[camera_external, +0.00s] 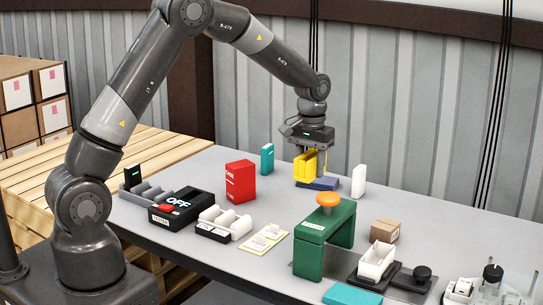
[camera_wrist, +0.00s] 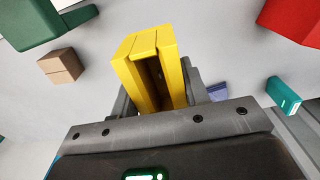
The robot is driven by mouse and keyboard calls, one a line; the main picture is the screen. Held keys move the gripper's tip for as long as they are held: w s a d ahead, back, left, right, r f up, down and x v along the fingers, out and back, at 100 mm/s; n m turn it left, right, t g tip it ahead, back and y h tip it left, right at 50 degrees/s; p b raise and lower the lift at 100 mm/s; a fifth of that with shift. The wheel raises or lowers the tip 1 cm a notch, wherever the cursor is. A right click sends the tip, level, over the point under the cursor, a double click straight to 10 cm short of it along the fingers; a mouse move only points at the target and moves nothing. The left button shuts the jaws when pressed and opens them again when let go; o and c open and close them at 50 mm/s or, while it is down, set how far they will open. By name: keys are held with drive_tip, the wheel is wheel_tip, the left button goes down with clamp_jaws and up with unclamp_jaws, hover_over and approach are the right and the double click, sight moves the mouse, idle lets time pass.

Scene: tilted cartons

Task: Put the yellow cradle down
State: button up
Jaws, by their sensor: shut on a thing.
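The yellow cradle (camera_external: 304,167) is a blocky piece with a slot, at the back middle of the grey table. It also fills the centre of the wrist view (camera_wrist: 146,50), with its dark slot facing the camera. My gripper (camera_external: 314,158) is shut on it from above, and a grey finger shows on each side of it in the wrist view. A dark blue flat piece (camera_external: 318,184) lies just below the cradle. I cannot tell whether the cradle touches it or the table. The blue piece is partly hidden in the wrist view (camera_wrist: 218,92).
A white upright carton (camera_external: 358,181) stands close at right; teal (camera_external: 267,158) and red (camera_external: 240,182) cartons stand at left. A green stand with an orange knob (camera_external: 327,235) and a brown box (camera_external: 385,231) are nearer the front. The table between them is clear.

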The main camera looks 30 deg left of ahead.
sight(312, 151)
wheel_tip(312, 151, up, 4)
drive_tip(key=shift+f, duration=0.25)
drive_tip(key=a+n, duration=0.2)
drive_tip(key=a, duration=0.5)
drive_tip(key=a+n, duration=0.1)
drive_tip(key=a, duration=0.6)
drive_tip(key=w+a+n, duration=0.1)
drive_tip(key=a+n, duration=0.1)
drive_tip(key=a, duration=0.5)
drive_tip(key=shift+a+n, duration=0.15)
drive_tip(key=shift+n, duration=0.15)
drive_tip(key=s+a+n, duration=0.3)
drive_tip(key=a, duration=0.8)
drive_tip(key=a+f, duration=0.4)
drive_tip(key=w+a+f, duration=0.1)
drive_tip(key=a+f, duration=0.2)
drive_tip(key=f, duration=0.1)
drive_tip(key=w+a+f, duration=0.1)
drive_tip(key=a+f, duration=0.3)
drive_tip(key=shift+a, duration=0.35)
drive_tip(key=shift+f, duration=2)
drive_tip(key=shift+f, duration=0.1)
drive_tip(key=o, duration=1)
